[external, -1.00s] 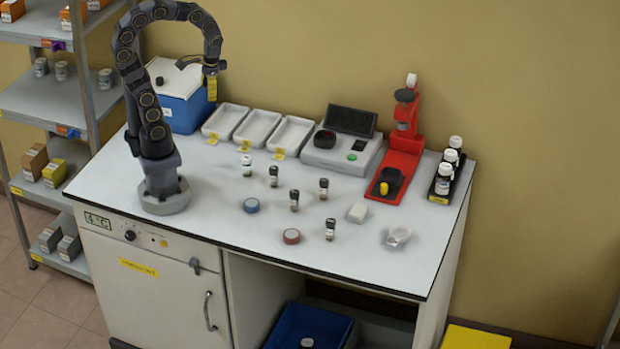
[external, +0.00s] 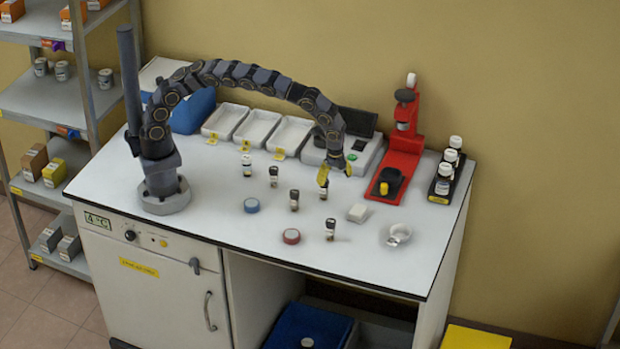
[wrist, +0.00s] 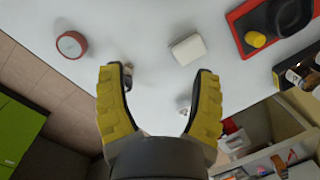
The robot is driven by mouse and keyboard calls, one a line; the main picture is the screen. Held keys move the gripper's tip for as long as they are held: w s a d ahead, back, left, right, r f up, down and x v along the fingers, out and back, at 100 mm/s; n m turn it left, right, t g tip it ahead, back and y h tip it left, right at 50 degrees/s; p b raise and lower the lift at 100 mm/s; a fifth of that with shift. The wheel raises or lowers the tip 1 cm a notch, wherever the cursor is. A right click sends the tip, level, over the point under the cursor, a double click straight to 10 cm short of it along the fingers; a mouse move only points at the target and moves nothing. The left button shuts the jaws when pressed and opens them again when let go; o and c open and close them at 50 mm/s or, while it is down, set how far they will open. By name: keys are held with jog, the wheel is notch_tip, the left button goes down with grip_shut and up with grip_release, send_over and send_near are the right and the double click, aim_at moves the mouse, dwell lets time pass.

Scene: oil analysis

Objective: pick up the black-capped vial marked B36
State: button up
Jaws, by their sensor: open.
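My gripper (external: 335,177) is open, with its yellow fingers pointing down over the right middle of the bench. In the wrist view its fingers (wrist: 158,72) are wide apart with nothing held between them. A black-capped vial (external: 323,191) stands upright right below the left finger, partly hidden by it. Other black-capped vials stand at the back left (external: 273,177), the middle (external: 294,201) and the front (external: 330,230). Their labels are too small to read, so I cannot tell which is B36. A vial (wrist: 128,76) shows partly behind the left finger in the wrist view.
A white-capped vial (external: 246,165), blue disc (external: 251,205), red disc (external: 291,236), white block (external: 357,213) and clear dish (external: 398,235) lie around the vials. The red press (external: 407,140) and vial rack (external: 444,184) stand to the right. White trays (external: 226,120) line the back.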

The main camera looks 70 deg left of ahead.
aim_at(331, 221)
jog(key=s+d+f+m, duration=0.1)
jog(key=d, duration=0.1)
jog(key=s+d+f+m+h, duration=0.1)
jog(key=d, duration=0.2)
jog(key=s+d+f, duration=0.1)
jog(key=s+d, duration=0.1)
jog(key=shift+d+f+m+g, duration=0.25)
jog(key=shift+f+m+g, duration=0.05)
jog(key=shift+m+g, duration=0.1)
jog(key=shift+s+d+f, duration=0.15)
jog(key=shift+d+f, duration=0.1)
jog(key=f, duration=0.7)
jog(key=shift+a+f, duration=0.15)
jog(key=shift+a, duration=0.15)
grip_shut()
